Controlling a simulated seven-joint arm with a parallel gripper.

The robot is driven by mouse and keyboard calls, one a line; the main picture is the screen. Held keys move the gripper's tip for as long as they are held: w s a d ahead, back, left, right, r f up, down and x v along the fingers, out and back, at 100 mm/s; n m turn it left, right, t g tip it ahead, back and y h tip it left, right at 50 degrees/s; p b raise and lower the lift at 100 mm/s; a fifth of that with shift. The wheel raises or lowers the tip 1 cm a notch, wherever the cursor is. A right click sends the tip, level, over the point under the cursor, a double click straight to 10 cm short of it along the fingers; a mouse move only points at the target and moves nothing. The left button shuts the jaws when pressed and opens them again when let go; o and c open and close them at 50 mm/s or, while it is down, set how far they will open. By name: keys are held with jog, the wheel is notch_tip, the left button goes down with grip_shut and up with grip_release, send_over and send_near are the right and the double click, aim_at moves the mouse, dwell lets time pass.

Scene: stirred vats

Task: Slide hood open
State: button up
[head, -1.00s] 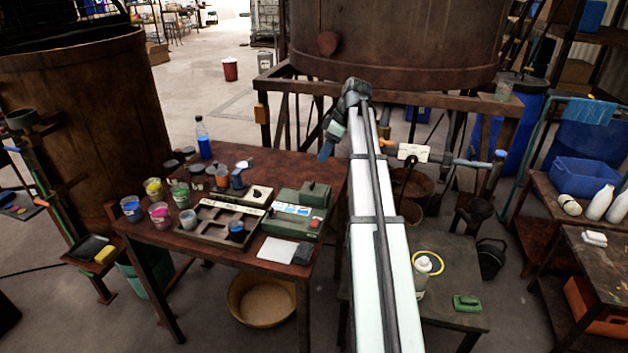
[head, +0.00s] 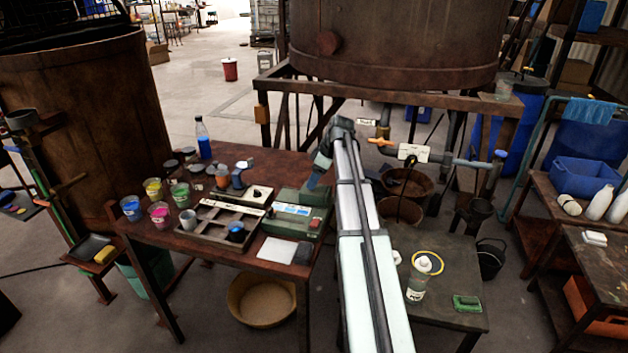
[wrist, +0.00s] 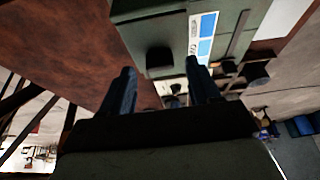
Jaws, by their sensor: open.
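A green box-shaped instrument (head: 290,222) with a blue-and-white label and a red button lies on the brown table. Its raised green hood (head: 303,197) is at the back right, beside the label. In the wrist view the green body (wrist: 225,12) fills the top, with a black knob (wrist: 160,60) on its near face. My gripper (head: 319,172) is just above the instrument's back right end. In the wrist view my gripper (wrist: 161,80) is open, its two blue fingers apart, with the knob showing between and beyond the tips. I cannot see contact.
A tray (head: 200,238) with small cups adjoins the instrument's left. Coloured cups (head: 160,213) and a blue bottle (head: 203,140) stand further left and back. A white card (head: 276,250) lies in front. A dark side table (head: 450,270) with a jar (head: 417,280) is to the right.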

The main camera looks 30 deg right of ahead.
jog(key=shift+w+a+f, duration=0.2)
jog(key=shift+f, duration=0.35)
grip_shut()
dwell(0.4)
